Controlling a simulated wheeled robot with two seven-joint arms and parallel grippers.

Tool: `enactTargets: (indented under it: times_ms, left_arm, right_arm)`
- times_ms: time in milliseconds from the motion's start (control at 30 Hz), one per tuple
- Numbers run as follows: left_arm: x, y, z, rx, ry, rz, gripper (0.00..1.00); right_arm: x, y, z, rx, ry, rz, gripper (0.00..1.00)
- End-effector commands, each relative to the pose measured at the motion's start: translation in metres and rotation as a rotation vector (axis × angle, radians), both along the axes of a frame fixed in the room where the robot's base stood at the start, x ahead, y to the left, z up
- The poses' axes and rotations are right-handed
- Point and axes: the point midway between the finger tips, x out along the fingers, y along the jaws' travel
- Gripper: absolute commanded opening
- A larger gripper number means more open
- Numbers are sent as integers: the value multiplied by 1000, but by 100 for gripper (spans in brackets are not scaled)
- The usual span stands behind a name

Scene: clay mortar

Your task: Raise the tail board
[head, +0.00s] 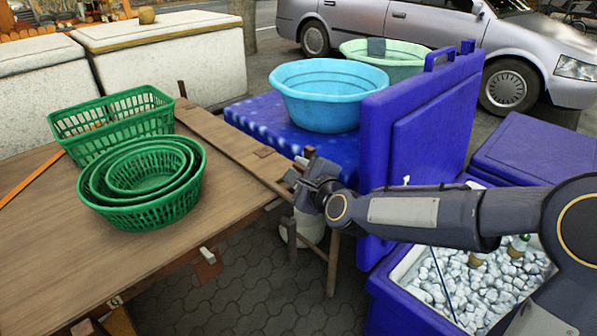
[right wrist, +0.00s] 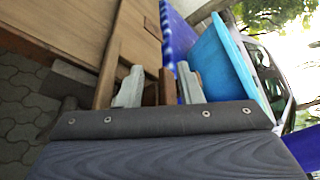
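The tail board (head: 228,142) is a narrow wooden plank along the right edge of the wooden table (head: 60,225). It looks roughly level with the table top, with a small brown fitting near its right edge. My right gripper (head: 301,163) is just off the board's near right edge. In the right wrist view its two grey fingers (right wrist: 160,86) are apart, with a narrow brown wooden part (right wrist: 167,84) seen between them. The board (right wrist: 138,40) also shows there, beyond the fingers. I cannot tell whether they touch it. My left gripper is out of view.
Nested green baskets (head: 145,180) and a green crate (head: 112,122) stand on the table. An upright blue lid (head: 420,120) and a cooler of ice (head: 480,285) are at right.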

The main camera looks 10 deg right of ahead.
Motion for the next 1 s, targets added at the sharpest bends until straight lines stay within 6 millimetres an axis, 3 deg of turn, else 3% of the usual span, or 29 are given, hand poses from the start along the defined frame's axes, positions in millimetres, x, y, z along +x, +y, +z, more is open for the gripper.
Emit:
enactTargets:
  times_ms: [33, 233, 1000]
  left_arm:
    - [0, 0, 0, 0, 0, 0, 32]
    - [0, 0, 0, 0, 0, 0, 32]
    - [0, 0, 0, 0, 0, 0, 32]
  right_arm:
    - [0, 0, 0, 0, 0, 0, 26]
    - [0, 0, 0, 0, 0, 0, 0]
    - [0, 0, 0, 0, 0, 0, 0]
